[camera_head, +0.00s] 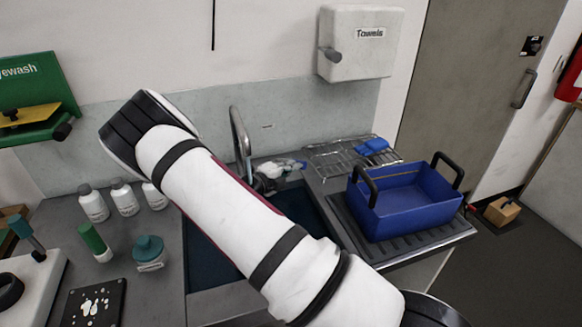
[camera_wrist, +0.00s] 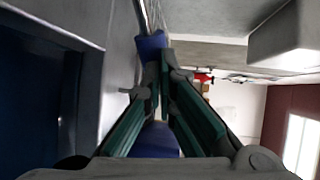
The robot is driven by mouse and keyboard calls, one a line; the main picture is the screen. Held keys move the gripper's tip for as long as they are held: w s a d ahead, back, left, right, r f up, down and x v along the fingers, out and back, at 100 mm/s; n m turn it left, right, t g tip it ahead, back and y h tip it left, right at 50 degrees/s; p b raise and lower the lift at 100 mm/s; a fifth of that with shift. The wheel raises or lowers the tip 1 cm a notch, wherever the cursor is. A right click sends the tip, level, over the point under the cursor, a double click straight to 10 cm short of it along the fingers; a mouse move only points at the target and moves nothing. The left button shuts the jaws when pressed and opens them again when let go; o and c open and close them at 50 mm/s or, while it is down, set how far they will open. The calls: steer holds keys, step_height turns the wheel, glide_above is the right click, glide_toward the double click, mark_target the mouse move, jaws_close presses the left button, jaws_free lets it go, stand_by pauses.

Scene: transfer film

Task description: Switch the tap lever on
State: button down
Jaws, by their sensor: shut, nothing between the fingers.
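The tap's curved metal spout (camera_head: 239,133) rises at the back of the dark blue sink (camera_head: 318,222) in the head view. My arm crosses in front of the sink and hides part of it. The tap lever cannot be told apart clearly from the grey parts beside the spout's base. My gripper (camera_wrist: 164,62) shows in the wrist view with its green-sided fingers together at the tips and nothing between them. In the head view, grey parts right of the spout seem to be my gripper, mostly hidden by the arm. I cannot tell whether it touches the lever.
A blue crate (camera_head: 408,208) with black handles stands on the ribbed drainer at the right. A wire rack (camera_head: 335,158) with a blue item (camera_head: 371,146) lies behind it. Several bottles (camera_head: 93,204) stand left of the sink. A towel box (camera_head: 360,45) hangs above.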

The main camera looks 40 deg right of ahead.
mark_target(302, 162)
steer(key=shift+x, duration=1.55)
steer(key=shift+s+d+r+b, duration=0.1)
steer(key=shift+d+r+b, duration=0.2)
steer(key=shift+d, duration=0.35)
steer(key=shift+s, duration=0.15)
steer(key=shift+s+a, duration=0.2)
steer(key=shift+a, duration=0.05)
steer(key=s+a+r+p, duration=0.1)
steer(key=s+a+r, duration=0.1)
steer(key=s+a, duration=0.6)
steer(key=shift+v, duration=1.15)
steer(key=shift+w+a+r, duration=0.1)
